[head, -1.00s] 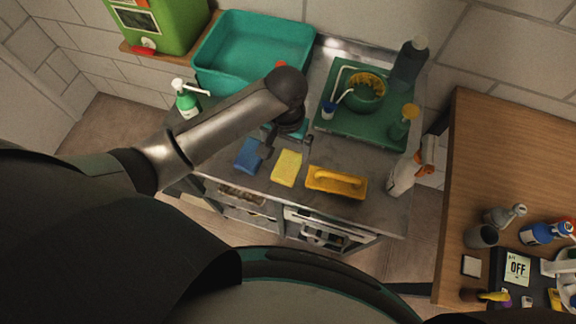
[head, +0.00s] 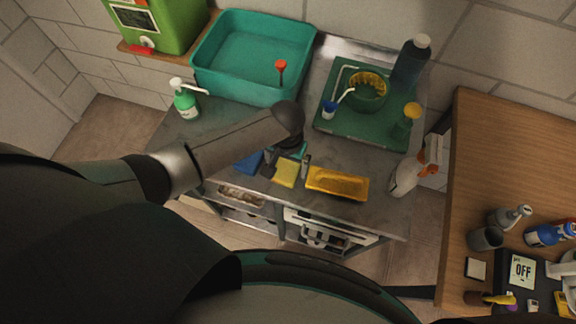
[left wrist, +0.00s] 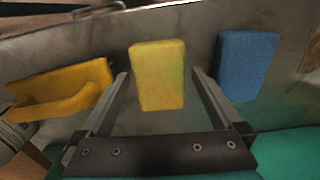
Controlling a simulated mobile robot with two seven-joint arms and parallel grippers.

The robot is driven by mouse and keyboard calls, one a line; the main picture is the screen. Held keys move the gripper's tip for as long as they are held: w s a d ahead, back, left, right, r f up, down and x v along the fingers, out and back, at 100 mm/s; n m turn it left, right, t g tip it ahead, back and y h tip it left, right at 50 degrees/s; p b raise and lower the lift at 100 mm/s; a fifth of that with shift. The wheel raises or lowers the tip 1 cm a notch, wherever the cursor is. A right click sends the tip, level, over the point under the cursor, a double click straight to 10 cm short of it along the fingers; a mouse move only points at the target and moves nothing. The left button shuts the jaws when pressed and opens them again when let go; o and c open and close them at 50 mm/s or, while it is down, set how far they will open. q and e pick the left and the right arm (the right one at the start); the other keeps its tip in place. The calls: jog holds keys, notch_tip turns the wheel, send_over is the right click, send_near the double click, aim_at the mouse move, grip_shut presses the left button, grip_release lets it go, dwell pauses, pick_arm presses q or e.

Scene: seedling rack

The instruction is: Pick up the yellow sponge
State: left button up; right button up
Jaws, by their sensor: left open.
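The yellow sponge (head: 286,174) lies flat on the grey counter, partly covered by my left gripper in the head view. In the left wrist view, the sponge (left wrist: 158,85) is upright in the picture, between the two fingers. My left gripper (head: 288,167) is open over the sponge, with one finger on each side. In the left wrist view, the fingertips (left wrist: 160,73) show a gap to the sponge on both sides. Whether the fingers reach down to counter level is hard to tell. My right gripper is not in view.
A blue sponge (head: 247,163) lies left of the yellow one; it is at right in the left wrist view (left wrist: 246,64). A yellow-orange handled tool (head: 338,184) lies to the right. Behind are a teal basin (head: 225,75) and a green tray (head: 345,127). A spray bottle (head: 408,175) stands right.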

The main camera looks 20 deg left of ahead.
aim_at(287, 168)
pick_arm(q)
jog(key=c, duration=1.2)
jog(key=shift+o, duration=0.2)
jog(key=shift+r, duration=0.1)
notch_tip(287, 168, up, 20)
jog(key=p, duration=0.3)
jog(key=a+f+n+b, duration=0.1)
jog(key=a+f+b, duration=0.4)
jog(key=b, duration=1.5)
jog(key=shift+s+a, duration=0.15)
jog(key=shift+a, duration=0.1)
